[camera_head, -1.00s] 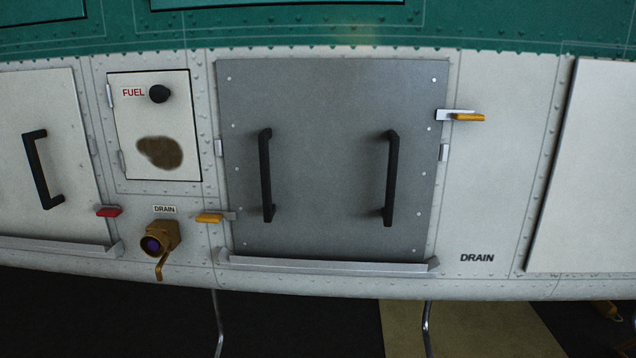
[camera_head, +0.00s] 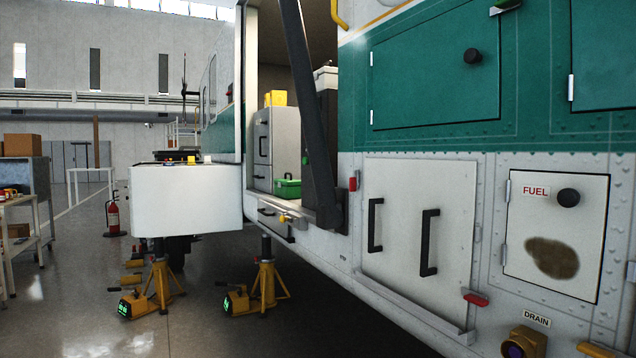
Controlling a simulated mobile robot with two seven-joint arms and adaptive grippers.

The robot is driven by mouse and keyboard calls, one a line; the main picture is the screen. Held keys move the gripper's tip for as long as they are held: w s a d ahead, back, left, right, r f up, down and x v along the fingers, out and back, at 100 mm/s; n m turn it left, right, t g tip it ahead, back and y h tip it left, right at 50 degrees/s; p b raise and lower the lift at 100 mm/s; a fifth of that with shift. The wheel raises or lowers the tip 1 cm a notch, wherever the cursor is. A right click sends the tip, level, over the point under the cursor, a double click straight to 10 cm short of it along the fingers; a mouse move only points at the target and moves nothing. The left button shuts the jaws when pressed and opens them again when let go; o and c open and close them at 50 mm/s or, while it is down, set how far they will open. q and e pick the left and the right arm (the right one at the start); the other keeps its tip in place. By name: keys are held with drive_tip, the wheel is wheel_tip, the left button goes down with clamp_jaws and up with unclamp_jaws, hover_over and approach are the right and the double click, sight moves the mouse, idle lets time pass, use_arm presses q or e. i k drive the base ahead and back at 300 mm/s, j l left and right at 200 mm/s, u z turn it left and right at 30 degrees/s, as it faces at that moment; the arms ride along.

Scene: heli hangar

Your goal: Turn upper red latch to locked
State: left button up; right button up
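A white panel (camera_head: 420,225) with two black handles sits low on the helicopter's side. The upper red latch (camera_head: 353,182) is a small red piece by the panel's upper left corner. It looks upright, but it is too small to tell how it engages the panel. A second, lower red latch (camera_head: 475,299) lies roughly level by the panel's lower right edge. Neither of my grippers is in view.
A fuel door (camera_head: 555,222) and drain fitting (camera_head: 523,342) are at right. A green door (camera_head: 435,68) is above. Yellow jack stands (camera_head: 266,285) stand under the hull at left. Carts (camera_head: 30,200) and a fire extinguisher (camera_head: 113,214) are farther left, with open floor between.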

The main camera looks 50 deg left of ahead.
sight(354, 184)
drive_tip(key=u, duration=1.3)
drive_tip(key=i+j+z, duration=0.1)
drive_tip(key=i, duration=0.2)
